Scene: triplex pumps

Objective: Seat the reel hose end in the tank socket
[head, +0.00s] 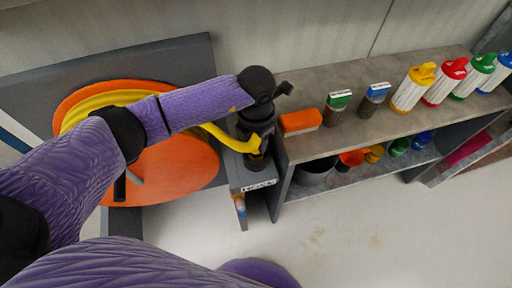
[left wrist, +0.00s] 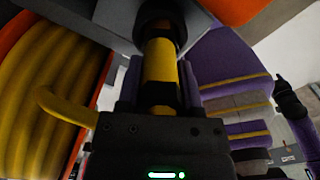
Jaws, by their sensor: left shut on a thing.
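My left gripper (head: 259,132) is shut on the yellow reel hose end (left wrist: 160,62), beside the shelf. The hose end is a yellow sleeve with dark collars, and it stands straight out from the jaws. In the left wrist view its far end meets a dark ring, the tank socket (left wrist: 160,22); I cannot tell how deep it sits. The jaws (left wrist: 158,112) are close behind the sleeve. In the head view the gripper and wrist hide most of the joint. The yellow hose (head: 225,137) runs from the gripper to the reel. My right gripper is not clearly visible.
The orange reel (head: 180,172) stands left of the gripper, partly behind my arm. A grey shelf (head: 305,92) on the right holds an orange block (head: 301,121), small capped containers and several colored-lid bottles. Cups and a dark bucket (head: 316,171) are below. Open floor lies in front.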

